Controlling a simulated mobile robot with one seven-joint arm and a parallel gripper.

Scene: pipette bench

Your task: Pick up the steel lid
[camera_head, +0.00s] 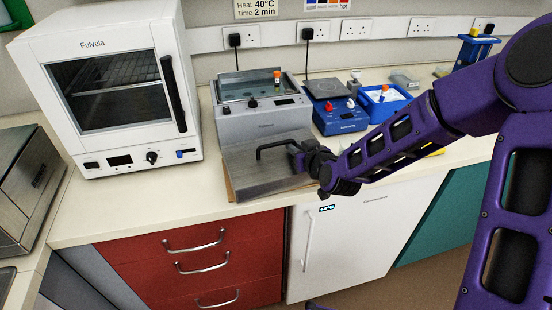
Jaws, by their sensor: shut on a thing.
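The steel lid (250,172) is a wide brushed-metal cover with a black bar handle (284,146). It is tilted and lies in front of the grey water bath (265,122), over the front part of the bench. My gripper (297,150) is at the right end of the handle and shut on it. The fingertips are small and dark here, and part of the handle's right end is hidden by them. The bath's basin (246,90) is uncovered, with an orange-capped tube (277,80) at its right side.
A white oven (118,25) stands to the left and a steel box (30,185) at the far left. A blue device (340,120) and a blue ice tray (385,105) with tubes stand behind my arm. Bench top (110,205) is clear before the oven.

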